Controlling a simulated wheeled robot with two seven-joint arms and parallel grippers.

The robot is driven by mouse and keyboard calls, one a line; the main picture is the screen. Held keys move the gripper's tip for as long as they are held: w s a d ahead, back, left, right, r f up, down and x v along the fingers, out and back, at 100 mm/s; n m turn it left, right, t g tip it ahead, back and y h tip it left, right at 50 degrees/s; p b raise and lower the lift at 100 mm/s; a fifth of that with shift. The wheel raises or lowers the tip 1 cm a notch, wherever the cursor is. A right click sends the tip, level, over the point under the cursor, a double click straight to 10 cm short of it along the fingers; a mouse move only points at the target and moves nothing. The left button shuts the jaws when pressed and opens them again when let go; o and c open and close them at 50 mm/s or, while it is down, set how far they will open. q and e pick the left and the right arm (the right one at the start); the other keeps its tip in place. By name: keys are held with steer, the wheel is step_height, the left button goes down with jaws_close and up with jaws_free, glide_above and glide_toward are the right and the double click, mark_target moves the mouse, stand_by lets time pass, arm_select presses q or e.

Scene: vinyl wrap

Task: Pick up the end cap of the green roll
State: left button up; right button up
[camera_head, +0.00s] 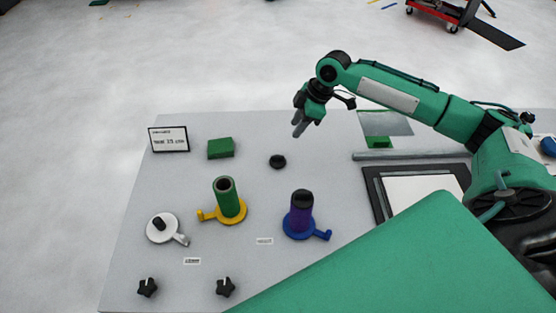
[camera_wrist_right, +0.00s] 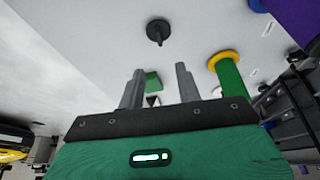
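A small black end cap (camera_head: 278,161) lies loose on the grey table behind the rolls. It also shows in the right wrist view (camera_wrist_right: 157,32), with a stem, beyond my fingertips. The green roll (camera_head: 231,207) stands upright on a yellow holder (camera_head: 208,215), its top end open. It also shows in the right wrist view (camera_wrist_right: 231,78). My right gripper (camera_head: 299,129) is above the table's back area, above and apart from the cap. Its two fingers are spread and empty in the right wrist view (camera_wrist_right: 160,69). My left gripper is not in view.
A purple roll (camera_head: 301,216) with a black top stands on a blue holder. A white holder (camera_head: 160,235), two black knobs (camera_head: 147,287) (camera_head: 226,287), a green block (camera_head: 221,148) and a sign (camera_head: 169,139) are on the table. A dark-framed tray (camera_head: 374,193) is at right.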

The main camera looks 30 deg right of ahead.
steer(key=f, duration=0.1)
steer(key=p, duration=0.2)
glide_above(278, 156)
steer(key=s+d, duration=0.1)
steer(key=d, duration=0.1)
step_height(278, 156, down, 7)
steer(key=shift+d+f, duration=0.1)
steer(key=shift+d, duration=0.05)
steer(key=shift+w+a+f+p, duration=0.1)
steer(key=shift+a+f+p, duration=0.1)
steer(key=shift+f+p, duration=0.25)
steer(key=p+x, duration=0.1)
steer(key=x, duration=0.2)
steer(key=shift+a+f+p, duration=0.15)
steer(key=shift+p, duration=0.15)
steer(key=shift+a+f, duration=0.1)
steer(key=shift+f, duration=0.45)
jaws_close()
